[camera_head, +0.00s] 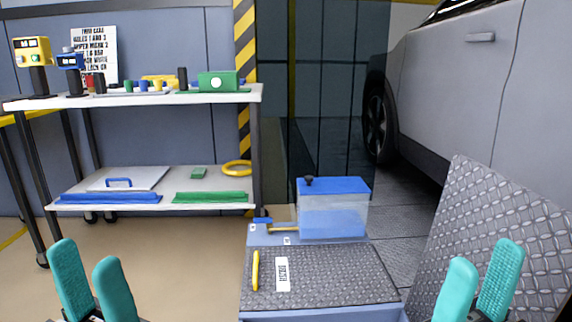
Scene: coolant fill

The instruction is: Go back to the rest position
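My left gripper (92,283) is at the bottom left of the head view, its two teal fingers apart with nothing between them. My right gripper (482,283) is at the bottom right, its teal fingers also apart and empty. Both are in the foreground, apart from any object. Between them stands a low unit with a dark tread-plate top (325,272). At its back is a clear tank with a blue lid (335,187) and a black knob. A yellow bar (256,270) and a white label (283,274) lie on the tread plate.
A two-level cart (150,98) with tools and small devices stands at the left. A raised tread-plate panel (500,225) leans at the right, behind my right gripper. A grey car (470,90) is at the back right. Floor (180,255) is clear before the cart.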

